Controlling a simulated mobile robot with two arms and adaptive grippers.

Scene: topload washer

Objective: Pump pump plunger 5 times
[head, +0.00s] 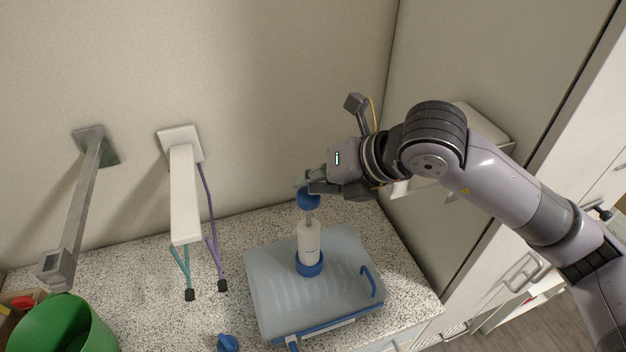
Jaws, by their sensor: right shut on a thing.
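The pump (309,241) stands upright on a translucent tray-like washer lid (265,292). It has a white body, a blue collar at its base and a thin rod coming out of its top. The blue plunger knob (309,201) sits above the body, with a short length of rod showing between them. My right gripper (312,184) comes in from the right and is shut on the plunger knob. Its fingers hide part of the knob's top. My left gripper is not in view.
A metal wall arm (78,205) and a white wall arm (184,205) with purple and teal cords stand out at left. A green bucket (62,330) is at lower left. A blue knob (228,343) lies near the front. Speckled counter (140,285) is clear between.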

